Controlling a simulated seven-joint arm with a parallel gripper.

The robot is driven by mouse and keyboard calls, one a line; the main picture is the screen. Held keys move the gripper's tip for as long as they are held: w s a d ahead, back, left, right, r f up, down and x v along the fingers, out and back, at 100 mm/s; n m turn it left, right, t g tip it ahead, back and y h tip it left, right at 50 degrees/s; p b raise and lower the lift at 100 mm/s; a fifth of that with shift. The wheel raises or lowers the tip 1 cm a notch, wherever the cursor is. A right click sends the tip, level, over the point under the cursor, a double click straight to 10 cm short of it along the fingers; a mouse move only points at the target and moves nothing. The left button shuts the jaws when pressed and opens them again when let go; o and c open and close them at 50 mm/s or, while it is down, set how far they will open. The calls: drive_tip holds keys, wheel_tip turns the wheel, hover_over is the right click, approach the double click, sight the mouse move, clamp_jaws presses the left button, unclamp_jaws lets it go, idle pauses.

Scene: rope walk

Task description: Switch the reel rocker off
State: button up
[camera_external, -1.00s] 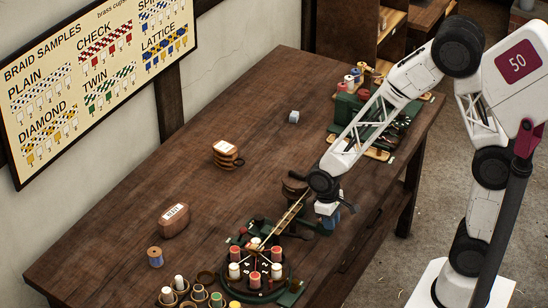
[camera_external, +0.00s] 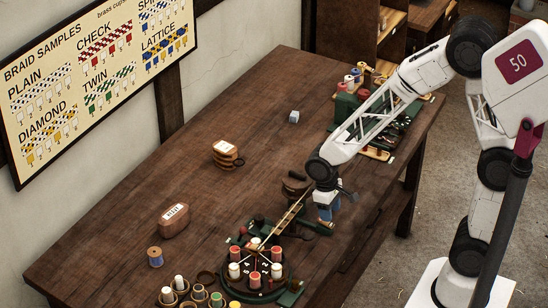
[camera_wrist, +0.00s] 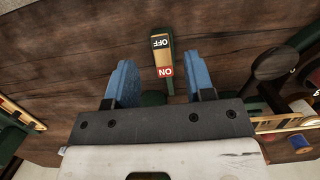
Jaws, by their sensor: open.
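The reel rocker (camera_wrist: 161,56) shows in the wrist view as a narrow yellowish plate on a dark green mount. Its OFF label is at the upper end and its red ON label at the lower end, nearer my gripper. Which way it is tipped I cannot tell. My gripper (camera_wrist: 161,70) is open and empty, its blue fingers to the left and right of the rocker, apart from it. In the external view my gripper (camera_external: 326,211) points down above the table's right side, by the green braiding machine (camera_external: 318,228); the rocker cannot be made out there.
A dark round knob (camera_wrist: 276,63) stands to the right in the wrist view. The braiding carousel (camera_external: 256,276) with red and white bobbins is in front. The table's middle is clear.

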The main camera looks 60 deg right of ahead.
drive_tip(key=shift+w+r, duration=0.2)
drive_tip(key=shift+r, duration=0.7)
drive_tip(key=shift+w+r, duration=0.15)
drive_tip(key=shift+r, duration=0.7)
drive_tip(key=s+d+r+t, duration=0.2)
drive_tip(key=s+r, duration=0.7)
drive_tip(key=r, duration=0.1)
drive_tip(key=s+d+r+t, duration=0.2)
drive_tip(key=s+d+r, duration=0.1)
drive_tip(key=s+r, duration=0.7)
drive_tip(key=shift+s+d+t, duration=0.2)
drive_tip(key=shift+t, duration=0.1)
drive_tip(key=shift+c, duration=0.3)
idle(0.4)
